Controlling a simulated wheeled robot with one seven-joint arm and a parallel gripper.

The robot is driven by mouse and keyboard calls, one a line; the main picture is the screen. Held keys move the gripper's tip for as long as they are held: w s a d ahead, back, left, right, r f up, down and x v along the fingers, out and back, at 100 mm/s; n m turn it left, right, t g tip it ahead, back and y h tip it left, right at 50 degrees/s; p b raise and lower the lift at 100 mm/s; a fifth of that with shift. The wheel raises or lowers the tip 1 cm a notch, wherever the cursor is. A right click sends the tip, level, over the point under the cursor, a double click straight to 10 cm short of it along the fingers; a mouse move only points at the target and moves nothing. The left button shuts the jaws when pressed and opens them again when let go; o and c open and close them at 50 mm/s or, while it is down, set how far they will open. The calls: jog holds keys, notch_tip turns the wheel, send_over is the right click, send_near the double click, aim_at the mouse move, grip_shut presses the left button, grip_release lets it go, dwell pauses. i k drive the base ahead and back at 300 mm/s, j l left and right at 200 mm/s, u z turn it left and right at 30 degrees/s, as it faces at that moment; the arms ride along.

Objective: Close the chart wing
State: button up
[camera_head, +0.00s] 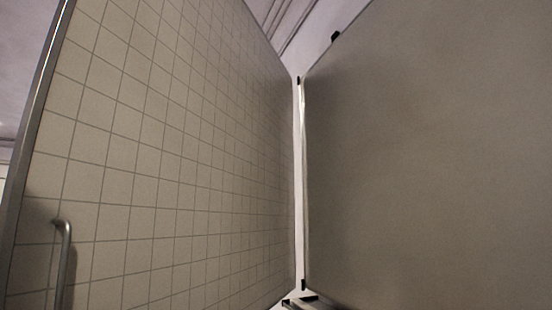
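The chart wing (170,150) is a large beige panel with a square grid, filling the left of the head view. It stands swung open at an angle to a plain grey-brown panel (430,160) on the right. A metal bar handle (64,265) is on the wing's gridded face, at the lower left near its free edge. The wing's hinge side (295,180) meets the plain panel's edge near the middle of the view. My gripper is not in view.
Small black fittings (303,284) sit at the lower end of the seam between the panels. A dark clip (335,36) is on the plain panel's top edge. A pale wall and ceiling show behind. The floor is out of view.

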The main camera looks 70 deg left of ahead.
aim_at(151, 167)
jog(key=i+u, duration=0.1)
jog(key=u, duration=0.3)
jog(key=i+u, duration=0.15)
jog(key=u, duration=0.25)
jog(key=i+u, duration=0.15)
jog(key=u, duration=1.55)
jog(key=j+u, duration=0.1)
jog(key=j, duration=0.2)
